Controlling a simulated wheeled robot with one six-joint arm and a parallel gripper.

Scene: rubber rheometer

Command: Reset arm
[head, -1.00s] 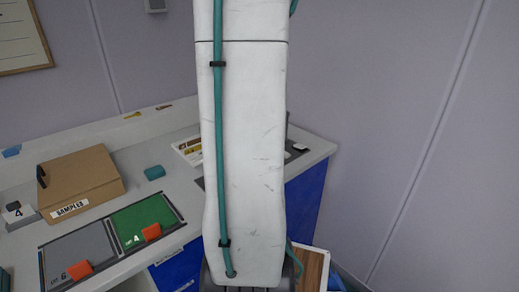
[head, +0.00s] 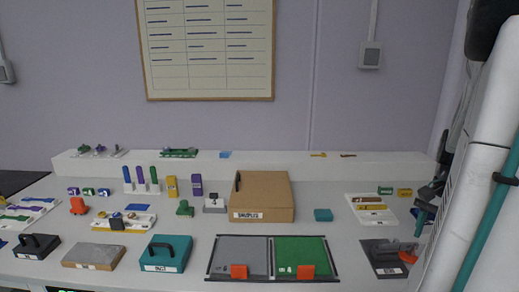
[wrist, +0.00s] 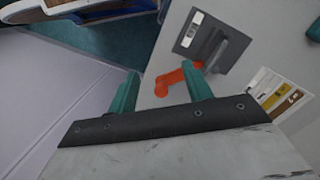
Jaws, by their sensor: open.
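My arm stands at the right edge of the head view, and my gripper (head: 425,212) hangs over the right end of the bench. In the wrist view my gripper (wrist: 162,88) shows two teal fingers spread apart with nothing held between them. An orange piece (wrist: 176,78) lies beyond the fingertips, beside a dark grey plate (wrist: 205,45) with a pale label. In the head view the dark plate (head: 385,262) is at the bench's right end, partly beside my arm. I cannot tell if the fingers touch anything.
A cardboard samples box (head: 262,205) stands mid-bench. Grey (head: 240,252) and green (head: 300,252) mats with orange tabs lie in front. A teal box (head: 166,253), several small coloured parts and a white card (head: 362,210) cover much of the bench. A raised ledge (head: 300,165) runs along the back.

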